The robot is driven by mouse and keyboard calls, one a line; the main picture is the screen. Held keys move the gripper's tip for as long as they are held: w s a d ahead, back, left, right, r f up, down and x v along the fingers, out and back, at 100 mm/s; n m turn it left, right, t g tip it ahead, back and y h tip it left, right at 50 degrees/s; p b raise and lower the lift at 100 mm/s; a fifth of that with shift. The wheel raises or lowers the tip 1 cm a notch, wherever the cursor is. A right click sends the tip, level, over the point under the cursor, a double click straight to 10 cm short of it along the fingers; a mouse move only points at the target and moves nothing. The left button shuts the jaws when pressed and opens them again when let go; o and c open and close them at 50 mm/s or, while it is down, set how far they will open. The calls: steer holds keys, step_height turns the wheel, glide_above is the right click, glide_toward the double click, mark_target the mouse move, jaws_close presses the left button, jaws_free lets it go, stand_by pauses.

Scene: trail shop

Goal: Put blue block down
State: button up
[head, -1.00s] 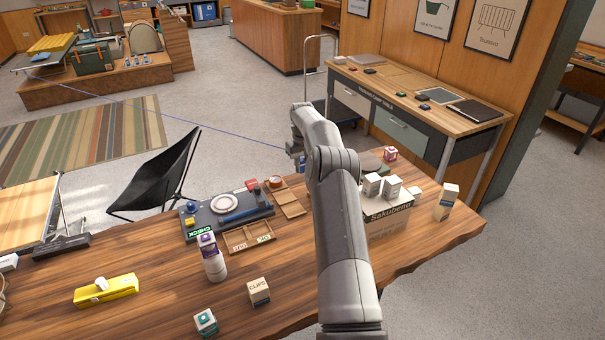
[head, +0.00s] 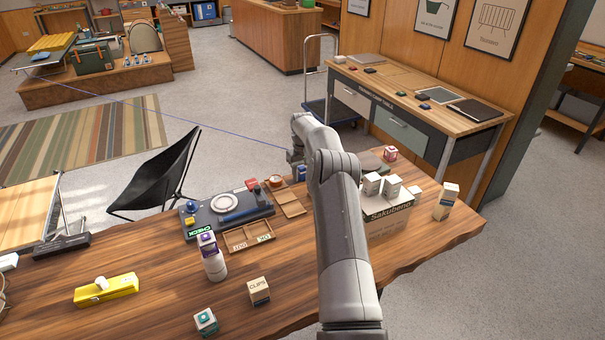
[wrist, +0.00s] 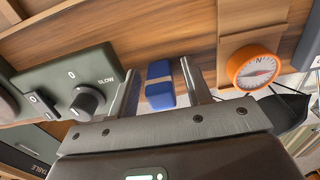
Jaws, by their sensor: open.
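The blue block (wrist: 160,86), with a pale band across it, is between the two fingers of my gripper (wrist: 163,88) in the wrist view. The fingers are open, with a gap showing on each side of the block. Wooden tabletop (wrist: 150,45) shows behind it. In the head view a bit of the blue block (head: 301,172) shows beside my arm, low at the far edge of the wooden table (head: 150,285). My gripper (head: 297,166) is mostly hidden there by my own arm. Whether the block's underside touches the wood is hard to tell.
An orange compass (wrist: 253,68) lies right of the gripper in the wrist view, and a dark box with knobs (wrist: 70,85) stands close on the left. In the head view a white carton (head: 390,218) with small boxes stands right of my arm. The front left tabletop has free room.

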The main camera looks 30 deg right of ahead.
mark_target(302, 168)
steer(key=shift+r, duration=0.15)
step_height(302, 168, up, 12)
steer(key=s+a+r+t, duration=0.1)
steer(key=s+a+r, duration=0.2)
steer(key=a+r, duration=0.3)
steer(key=s+a+r+h, duration=0.1)
steer(key=s+a+r, duration=0.3)
steer(key=r, duration=0.3)
steer(key=s+a+r+t, duration=0.1)
steer(key=s+a+r, duration=0.2)
steer(key=a+r, duration=0.35)
steer(key=s+a+r+t, duration=0.1)
steer(key=s+a+r, duration=0.15)
steer(key=s, duration=0.65)
steer(key=s+a+r+t, duration=0.1)
steer(key=s+a, duration=0.3)
steer(key=s, duration=0.4)
steer(key=s+a+r, duration=0.1)
steer(key=s+a, duration=0.2)
steer(key=s, duration=0.6)
steer(key=s+a+f, duration=0.1)
steer(key=s+f, duration=0.3)
steer(key=s, duration=0.3)
steer(key=s+a+f+t+y, duration=0.1)
steer(key=s+f, duration=0.2)
steer(key=s, duration=0.4)
steer(key=shift+a+f+t, duration=0.3)
steer(key=shift+f, duration=0.05)
